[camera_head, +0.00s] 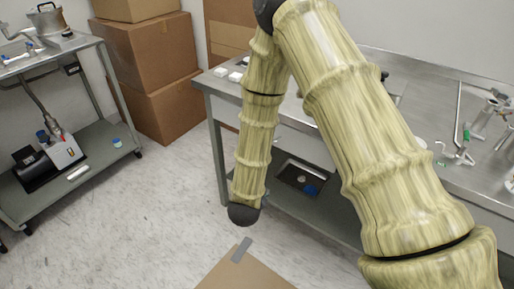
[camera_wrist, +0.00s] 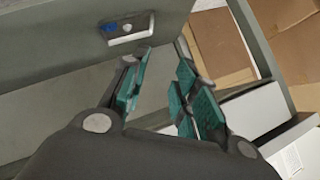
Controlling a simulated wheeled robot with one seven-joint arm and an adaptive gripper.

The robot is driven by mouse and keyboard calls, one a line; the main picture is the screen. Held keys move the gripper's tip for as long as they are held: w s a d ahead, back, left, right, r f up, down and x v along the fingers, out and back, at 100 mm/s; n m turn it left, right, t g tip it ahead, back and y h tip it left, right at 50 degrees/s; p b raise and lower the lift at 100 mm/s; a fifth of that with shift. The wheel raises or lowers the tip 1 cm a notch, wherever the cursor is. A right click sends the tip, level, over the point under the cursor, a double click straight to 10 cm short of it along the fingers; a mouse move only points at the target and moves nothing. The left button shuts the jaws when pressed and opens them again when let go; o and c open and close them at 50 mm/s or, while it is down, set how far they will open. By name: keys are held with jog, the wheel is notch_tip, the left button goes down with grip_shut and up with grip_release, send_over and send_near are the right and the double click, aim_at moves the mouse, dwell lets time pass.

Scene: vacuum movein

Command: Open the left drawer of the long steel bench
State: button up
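The long steel bench (camera_head: 430,95) stands on the right in the head view, partly hidden behind my arm. No drawer front or handle can be made out on it; my arm covers much of its front side. My gripper (camera_wrist: 160,85) shows in the wrist view with its teal finger pads apart and nothing between them. In the head view my gripper cannot be made out. In the wrist view it is over grey surfaces that look like the bench's lower part, and it is not seen touching them.
A small tray (camera_head: 302,177) with a blue item lies on the bench's lower shelf; it seems to show in the wrist view too (camera_wrist: 127,29). Cardboard boxes (camera_head: 150,60) stand behind. A cart (camera_head: 90,160) is at left. An open carton flap (camera_head: 240,275) lies in front. Floor between is clear.

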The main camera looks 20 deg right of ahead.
jog(key=w+a+r+m+h+b, duration=0.2)
jog(key=w+r+m+h+b, duration=0.25)
jog(key=r+m, duration=0.25)
jog(key=w+a+r+m+h+b, duration=0.25)
jog(key=r+m+b, duration=0.25)
jog(key=r+m, duration=0.25)
jog(key=x, duration=0.3)
jog(key=b+x, duration=0.1)
jog(key=x, duration=0.7)
jog(key=shift+w+r, duration=0.35)
grip_shut()
